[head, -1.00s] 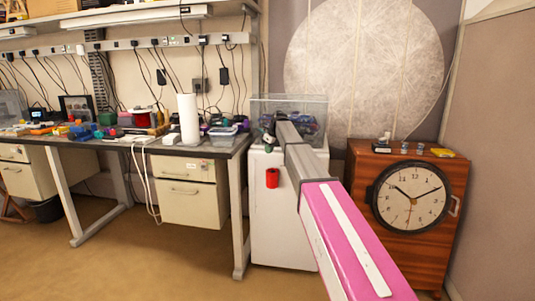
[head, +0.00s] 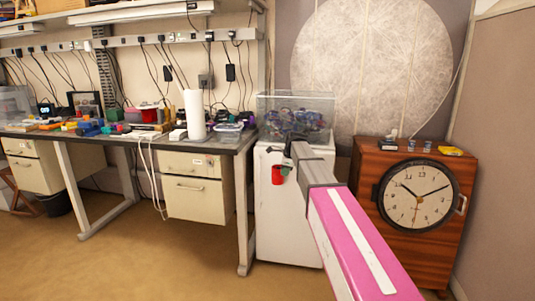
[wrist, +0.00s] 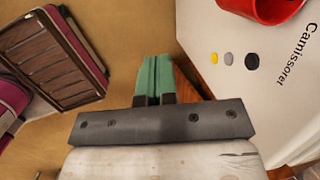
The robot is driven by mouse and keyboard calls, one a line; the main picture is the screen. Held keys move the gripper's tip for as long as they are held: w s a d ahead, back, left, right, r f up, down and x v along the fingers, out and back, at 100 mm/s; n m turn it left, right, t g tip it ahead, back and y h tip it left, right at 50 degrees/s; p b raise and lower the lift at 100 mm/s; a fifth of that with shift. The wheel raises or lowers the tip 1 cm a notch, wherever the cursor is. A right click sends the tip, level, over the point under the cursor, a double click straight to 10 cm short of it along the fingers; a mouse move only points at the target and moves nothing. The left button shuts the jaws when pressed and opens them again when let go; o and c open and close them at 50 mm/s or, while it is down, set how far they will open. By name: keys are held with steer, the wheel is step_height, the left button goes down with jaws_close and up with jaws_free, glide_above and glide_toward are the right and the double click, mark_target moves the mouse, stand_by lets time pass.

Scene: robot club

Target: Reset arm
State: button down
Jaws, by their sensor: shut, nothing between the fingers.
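My arm reaches forward from the lower right of the head view, and its end hangs in front of the white cabinet (head: 285,225).
A clear case (head: 295,112) stands on the cabinet. A wooden unit with a clock (head: 415,195) stands to the right. A cluttered workbench (head: 110,138) is at the left, with open floor (head: 150,262) before it. A brown slatted object (wrist: 55,60) shows in the wrist view.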

steer(key=s+d+f+n, duration=0.3)
steer(key=s+f+n, duration=0.3)
steer(key=s, duration=0.5)
steer(key=s+d+f+n+g+h, duration=0.1)
steer(key=s+d+f+n, duration=0.3)
steer(key=s+f, duration=0.5)
steer(key=s+d+f+n+g+h, duration=0.1)
steer(key=s+d+f+n, duration=0.2)
steer(key=s+f+n, duration=0.5)
steer(key=s+n, duration=0.1)
steer(key=s, duration=0.6)
steer(key=shift+d, duration=0.2)
steer(key=shift+s+f, duration=0.1)
